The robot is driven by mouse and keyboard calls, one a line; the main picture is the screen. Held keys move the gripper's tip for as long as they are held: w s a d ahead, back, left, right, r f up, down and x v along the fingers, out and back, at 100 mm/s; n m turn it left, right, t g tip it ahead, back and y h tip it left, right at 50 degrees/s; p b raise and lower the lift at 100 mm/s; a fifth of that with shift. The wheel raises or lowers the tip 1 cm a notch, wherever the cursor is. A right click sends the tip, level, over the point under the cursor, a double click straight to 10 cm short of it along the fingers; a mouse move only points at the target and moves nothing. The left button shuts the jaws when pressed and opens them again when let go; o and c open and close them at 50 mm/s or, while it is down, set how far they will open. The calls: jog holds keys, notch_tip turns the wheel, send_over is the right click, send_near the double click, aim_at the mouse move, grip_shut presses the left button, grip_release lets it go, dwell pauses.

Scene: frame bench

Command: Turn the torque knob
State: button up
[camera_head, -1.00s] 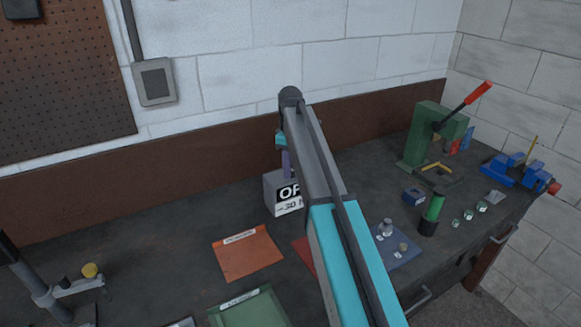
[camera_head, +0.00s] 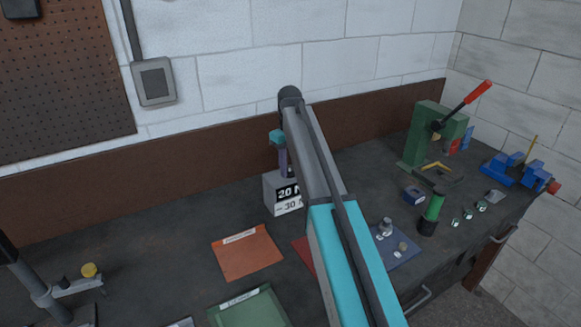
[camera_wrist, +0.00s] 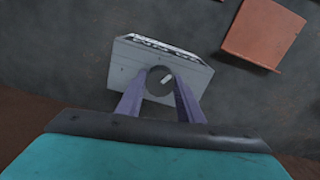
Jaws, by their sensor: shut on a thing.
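The torque knob (camera_wrist: 159,77) is a dark round knob with a short white mark, on top of a light grey box (camera_wrist: 128,70). In the head view the box (camera_head: 273,196) stands on the bench, and its front label reads "20 N" on black above "30 N" on white. My gripper (camera_wrist: 160,88) has its two purple fingers on either side of the knob and is shut on it. In the head view my gripper (camera_head: 284,165) shows only partly above the box. My arm hides the box's right side, and the knob is hidden there.
An orange mat (camera_head: 246,254) and a green tray (camera_head: 250,309) lie in front of the box. A green press (camera_head: 424,134) with a red-handled lever, a blue vise (camera_head: 512,170) and a green cylinder (camera_head: 434,208) stand at right.

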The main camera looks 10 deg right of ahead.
aim_at(290, 168)
jog(key=m, duration=0.5)
jog(key=shift+w+r+m, duration=0.1)
jog(key=shift+m, duration=2.5)
jog(key=o, duration=1.1)
jog(key=shift+c, duration=0.2)
jog(key=shift+r, duration=0.1)
jog(key=shift+r+p, duration=2.05)
jog(key=shift+r, duration=1.6)
